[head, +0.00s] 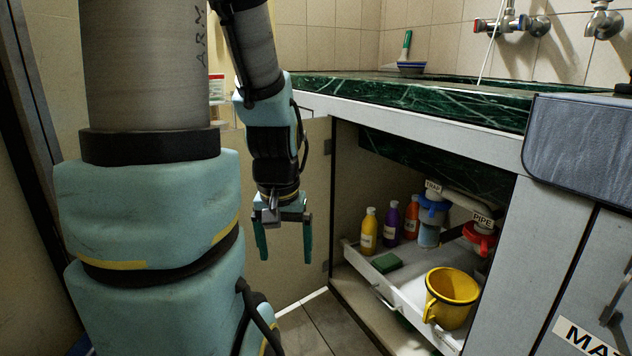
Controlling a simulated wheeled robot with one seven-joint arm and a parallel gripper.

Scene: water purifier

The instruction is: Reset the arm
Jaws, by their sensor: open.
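My gripper (284,240) hangs down with its two green fingers spread apart and nothing between them. It is in front of the open cabinet door (312,190), left of the cabinet opening. My arm hangs from the upper left, bent downward at the wrist. The gripper is apart from the white pull-out tray (428,323) and the things on it.
The tray bears a yellow mug (452,298), a green sponge (386,262) and several bottles, including a yellow bottle (369,232). A blue trap (430,215) and a red-collared pipe (482,238) hang above. A green marble counter (430,95) overhangs the cabinet.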

